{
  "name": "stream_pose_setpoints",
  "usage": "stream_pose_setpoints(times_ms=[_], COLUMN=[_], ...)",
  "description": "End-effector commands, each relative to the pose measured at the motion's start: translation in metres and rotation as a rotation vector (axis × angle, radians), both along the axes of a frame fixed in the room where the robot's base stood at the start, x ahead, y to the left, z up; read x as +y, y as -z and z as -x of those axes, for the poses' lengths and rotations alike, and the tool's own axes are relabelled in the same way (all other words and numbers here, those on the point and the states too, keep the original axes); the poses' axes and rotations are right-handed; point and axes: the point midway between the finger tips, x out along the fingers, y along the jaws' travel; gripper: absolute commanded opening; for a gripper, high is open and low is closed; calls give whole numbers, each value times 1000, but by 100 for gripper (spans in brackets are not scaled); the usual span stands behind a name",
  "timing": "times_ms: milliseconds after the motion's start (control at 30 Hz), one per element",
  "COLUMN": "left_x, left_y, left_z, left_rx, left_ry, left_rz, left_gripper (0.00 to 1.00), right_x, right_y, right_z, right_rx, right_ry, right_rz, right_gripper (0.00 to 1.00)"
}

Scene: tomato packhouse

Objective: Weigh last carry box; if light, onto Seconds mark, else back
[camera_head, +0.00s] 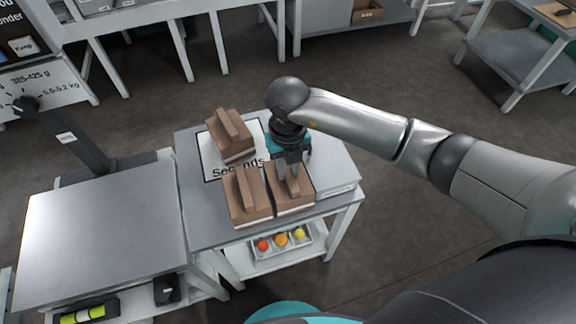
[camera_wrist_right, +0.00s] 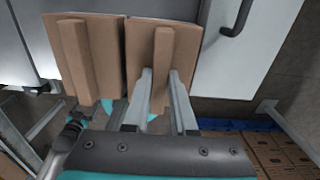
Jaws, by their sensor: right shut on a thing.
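My right gripper (camera_head: 289,178) is shut on the upright handle of the front right brown carry box (camera_head: 298,200). The right wrist view shows the fingers (camera_wrist_right: 161,78) on either side of that handle on the box (camera_wrist_right: 188,50). A second carry box (camera_head: 238,208) stands close beside it on the left, also in the wrist view (camera_wrist_right: 105,55). A third carry box (camera_head: 228,150) sits on the white Seconds mark (camera_head: 207,162), farther back. The broad metal plate (camera_head: 100,230) at the left, before a post and dial (camera_head: 28,104), is bare. My left gripper is not in view.
The boxes share a small grey table (camera_head: 200,228). Its lower shelf holds a tray with red, orange and yellow tomatoes (camera_head: 282,240). White benches (camera_head: 180,12) stand at the back. A shelf unit (camera_head: 510,70) stands at the far right.

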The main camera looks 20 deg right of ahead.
Motion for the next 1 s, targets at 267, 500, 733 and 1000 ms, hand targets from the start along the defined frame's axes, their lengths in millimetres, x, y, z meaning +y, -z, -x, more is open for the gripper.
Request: stream_pose_setpoints(times_ms=[267, 500, 733, 1000], left_x=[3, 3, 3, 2], left_y=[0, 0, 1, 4], left_z=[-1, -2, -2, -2], left_rx=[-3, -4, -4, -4], left_ry=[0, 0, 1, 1], left_rz=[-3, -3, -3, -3], left_gripper=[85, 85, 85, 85], right_x=[0, 0, 0, 0], right_y=[-1, -1, 2, 6], right_z=[-1, -1, -1, -1], right_rx=[-2, -2, -2, -1], right_ry=[0, 0, 0, 0], right_rz=[0, 0, 0, 0], right_gripper=[0, 0, 0, 0])
